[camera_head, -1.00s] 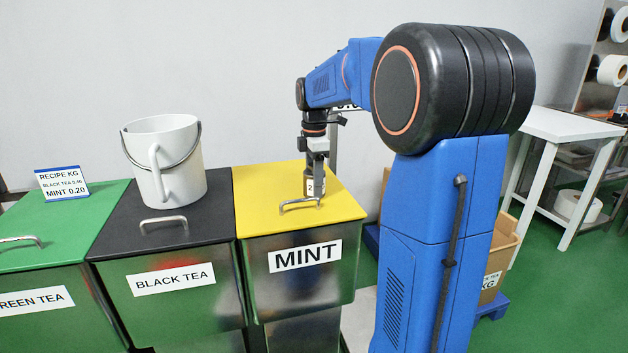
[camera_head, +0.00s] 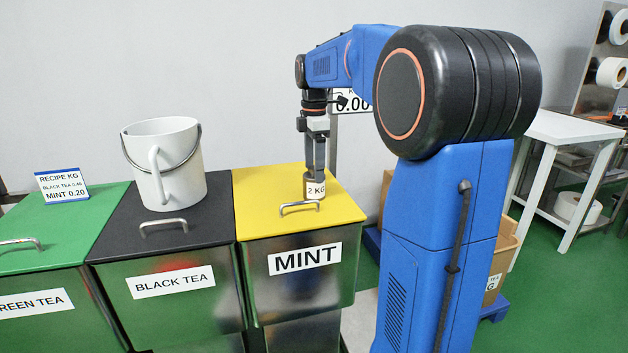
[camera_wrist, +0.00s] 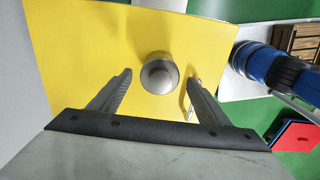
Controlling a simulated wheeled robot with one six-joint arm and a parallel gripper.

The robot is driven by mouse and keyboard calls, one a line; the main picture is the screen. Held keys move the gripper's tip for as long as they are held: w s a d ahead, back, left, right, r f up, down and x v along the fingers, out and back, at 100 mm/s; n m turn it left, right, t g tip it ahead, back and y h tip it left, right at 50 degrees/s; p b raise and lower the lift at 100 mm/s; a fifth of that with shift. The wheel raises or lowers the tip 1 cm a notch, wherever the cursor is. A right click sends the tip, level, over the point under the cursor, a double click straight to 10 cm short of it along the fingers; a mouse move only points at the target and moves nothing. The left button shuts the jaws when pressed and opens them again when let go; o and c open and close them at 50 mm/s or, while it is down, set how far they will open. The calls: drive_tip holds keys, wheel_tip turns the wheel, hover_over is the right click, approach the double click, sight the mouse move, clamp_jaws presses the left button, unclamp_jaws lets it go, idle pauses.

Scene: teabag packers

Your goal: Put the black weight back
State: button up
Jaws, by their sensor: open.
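A small weight (camera_head: 315,190) with a white "2 KG" label stands upright on the yellow lid (camera_head: 260,200) of the MINT bin, behind the lid's handle. In the wrist view its round top (camera_wrist: 159,75) looks metallic grey rather than black. My gripper (camera_head: 315,168) points down just above the weight in the head view. In the wrist view its two fingers are spread, one on each side of the weight, with gaps between. Nothing is held. The fingers partly hide the weight's top in the head view.
A white bucket (camera_head: 164,165) stands on the black BLACK TEA lid (camera_head: 200,230) to the left. A recipe sign (camera_head: 62,185) stands on the green lid (camera_head: 85,235). A display reading 0.00 (camera_head: 352,103) is partly behind my arm. A white table (camera_head: 570,128) is at right.

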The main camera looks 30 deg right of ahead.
wheel_tip(320, 180, up, 6)
drive_tip(key=shift+f, duration=0.1)
drive_tip(key=s+a+f+m+t, duration=0.1)
drive_tip(key=s+a+f+m, duration=0.4)
drive_tip(key=s, duration=0.5)
drive_tip(key=s+a+f+m+t, duration=0.2)
drive_tip(key=s+a+f+m, duration=0.3)
drive_tip(key=s+f, duration=0.3)
drive_tip(key=s+a+f+m+t, duration=0.1)
drive_tip(key=s+a+f+m, duration=0.3)
drive_tip(key=s, duration=0.8)
wheel_tip(320, 180, down, 2)
drive_tip(key=shift+a+f+m+t, duration=0.25)
drive_tip(key=shift+a+m+t, duration=0.15)
drive_tip(key=shift+a, duration=0.45)
drive_tip(key=shift+s, duration=0.1)
